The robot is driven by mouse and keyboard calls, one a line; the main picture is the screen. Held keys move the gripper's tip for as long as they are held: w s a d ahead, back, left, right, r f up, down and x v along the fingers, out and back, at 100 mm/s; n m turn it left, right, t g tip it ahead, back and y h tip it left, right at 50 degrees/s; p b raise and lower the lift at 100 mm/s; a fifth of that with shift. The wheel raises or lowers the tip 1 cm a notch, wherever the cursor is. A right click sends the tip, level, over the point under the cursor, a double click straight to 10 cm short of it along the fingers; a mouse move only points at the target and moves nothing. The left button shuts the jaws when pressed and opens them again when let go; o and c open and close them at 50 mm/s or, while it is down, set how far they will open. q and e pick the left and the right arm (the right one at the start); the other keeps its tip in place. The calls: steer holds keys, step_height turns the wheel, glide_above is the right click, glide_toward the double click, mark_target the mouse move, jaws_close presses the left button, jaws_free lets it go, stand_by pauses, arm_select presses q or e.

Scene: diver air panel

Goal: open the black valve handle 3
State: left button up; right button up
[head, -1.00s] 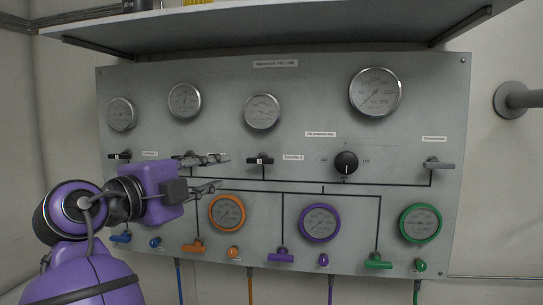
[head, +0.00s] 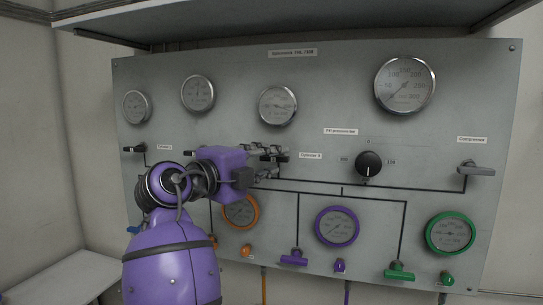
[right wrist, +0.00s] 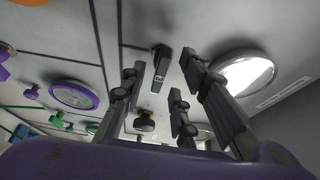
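The black valve handle 3 (head: 275,157) sits on the grey panel, just left of the "Cylinder 3" label (head: 310,155). In the head view it is largely hidden by my right gripper (head: 279,162). In the right wrist view the black handle (right wrist: 160,69), with a small pale mark on its end, shows between the fingertips of my right gripper (right wrist: 164,62). The fingers are spread, one on each side of the handle. I see no clear contact. My left gripper is not in view.
Around the handle are a gauge above (head: 278,105), a black round knob (head: 368,164) to the right, and the orange-rimmed gauge (head: 241,212) below. Another black valve handle (head: 133,149) is at left. A shelf (head: 300,22) overhangs the panel.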

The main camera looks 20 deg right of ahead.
steer(key=shift+w+d, duration=0.25)
steer(key=shift+d, duration=0.15)
jaws_close()
